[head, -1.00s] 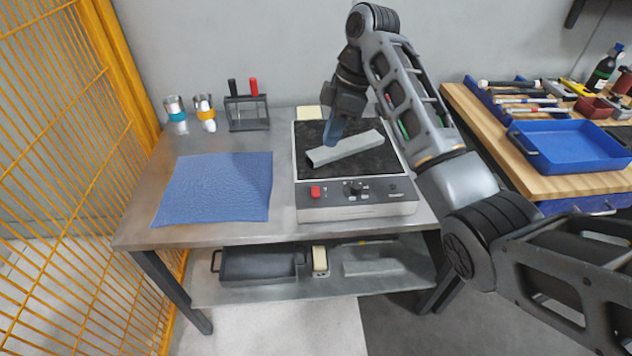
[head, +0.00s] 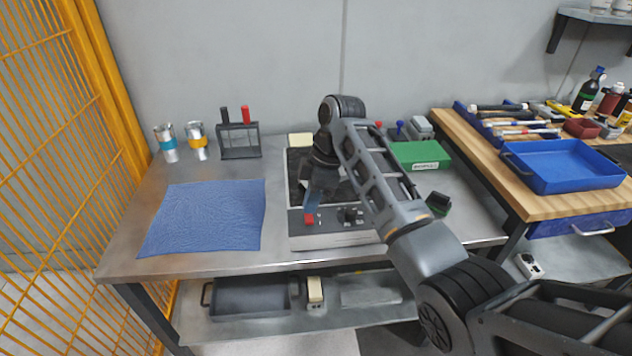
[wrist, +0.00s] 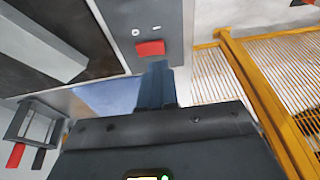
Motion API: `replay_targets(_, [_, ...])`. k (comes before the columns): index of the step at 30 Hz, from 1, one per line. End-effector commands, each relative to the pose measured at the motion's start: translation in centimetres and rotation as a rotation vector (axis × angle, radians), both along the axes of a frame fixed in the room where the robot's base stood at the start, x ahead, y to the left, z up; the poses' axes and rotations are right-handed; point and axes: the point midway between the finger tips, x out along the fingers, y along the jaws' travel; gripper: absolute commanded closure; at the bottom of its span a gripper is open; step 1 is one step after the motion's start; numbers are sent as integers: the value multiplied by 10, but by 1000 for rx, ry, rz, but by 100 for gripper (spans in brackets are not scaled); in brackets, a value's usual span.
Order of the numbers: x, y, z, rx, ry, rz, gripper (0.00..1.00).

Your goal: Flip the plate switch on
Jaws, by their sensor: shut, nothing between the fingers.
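The hot plate (head: 300,240) stands on the steel table with a dark top and a grey front panel. Its red switch (head: 309,219) is at the left of that panel, beside a black knob (head: 350,215). My gripper (head: 312,208) is shut and empty, pointing down at the front of the plate with its fingertips very close to the red switch. In the wrist view the red switch (wrist: 150,48) is just beyond the shut fingertips (wrist: 157,66); I cannot tell whether they touch. The grey bar (wrist: 42,42) lies on the plate's dark top.
A blue cloth (head: 205,217) lies left of the plate. A rack (head: 239,141) with red and black handles and two metal cups stand behind it. A green box (head: 420,155) is at the back right. A yellow mesh fence (head: 45,190) borders the left.

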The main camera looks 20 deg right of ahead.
Motion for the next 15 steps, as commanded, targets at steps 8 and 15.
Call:
replay_targets(8, [-3,1,-24,1,1,-1,100])
replay_targets(15, [-3,1,-26,1,0,-1,100])
